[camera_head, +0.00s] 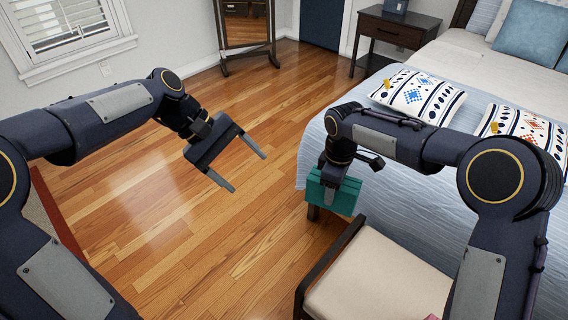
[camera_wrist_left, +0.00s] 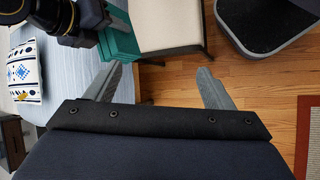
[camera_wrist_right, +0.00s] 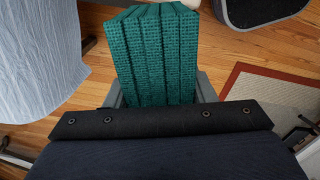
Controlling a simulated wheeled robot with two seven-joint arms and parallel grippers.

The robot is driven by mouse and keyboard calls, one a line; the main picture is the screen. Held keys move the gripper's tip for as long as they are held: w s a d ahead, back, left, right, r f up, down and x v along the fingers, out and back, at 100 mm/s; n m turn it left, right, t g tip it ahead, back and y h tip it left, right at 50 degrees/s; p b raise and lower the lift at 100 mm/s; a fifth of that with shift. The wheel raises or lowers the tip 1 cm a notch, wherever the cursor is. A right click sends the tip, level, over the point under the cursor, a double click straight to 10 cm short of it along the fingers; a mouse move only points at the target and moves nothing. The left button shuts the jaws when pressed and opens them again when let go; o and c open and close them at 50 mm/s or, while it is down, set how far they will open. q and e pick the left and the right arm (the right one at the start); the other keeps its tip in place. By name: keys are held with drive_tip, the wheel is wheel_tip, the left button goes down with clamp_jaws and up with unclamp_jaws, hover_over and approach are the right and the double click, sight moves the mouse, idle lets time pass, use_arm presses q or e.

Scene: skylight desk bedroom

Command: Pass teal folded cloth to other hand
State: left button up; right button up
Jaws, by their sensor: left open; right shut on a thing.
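The teal folded cloth (camera_head: 333,193) is held in my right gripper (camera_head: 336,184), beside the corner of the bed. In the right wrist view the cloth (camera_wrist_right: 157,50) fills the space between the fingers, its folded layers showing. My right gripper is shut on it. My left gripper (camera_head: 243,172) is open and empty over the wooden floor, to the left of the cloth and apart from it. In the left wrist view the open fingers (camera_wrist_left: 160,85) show, with part of the cloth (camera_wrist_left: 120,42) beyond them at the upper left.
A bed (camera_head: 440,90) with patterned pillows (camera_head: 418,96) lies at the right. A cushioned seat (camera_head: 375,275) stands in front, below the cloth. A mirror (camera_head: 246,25) and a dark nightstand (camera_head: 388,32) stand at the back. The floor (camera_head: 260,105) between the arms is clear.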

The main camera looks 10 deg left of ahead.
use_arm(q)
drive_tip(key=w+d+f+n+g+h, duration=0.2)
drive_tip(key=w+d+f, duration=0.15)
drive_tip(key=w, duration=0.45)
drive_tip(key=n+g+h, duration=0.3)
approach(320, 191)
drive_tip(key=w+a+f, duration=0.2)
drive_tip(key=w, duration=0.1)
drive_tip(key=x, duration=0.8)
drive_tip(key=w+f+x, duration=0.1)
drive_tip(key=x, duration=0.3)
drive_tip(key=shift+d, duration=0.15)
drive_tip(key=shift+n, duration=0.3)
drive_tip(key=c, duration=0.8)
drive_tip(key=shift+c, duration=1.4)
use_arm(e)
drive_tip(key=o, duration=1.1)
drive_tip(key=shift+r, duration=0.1)
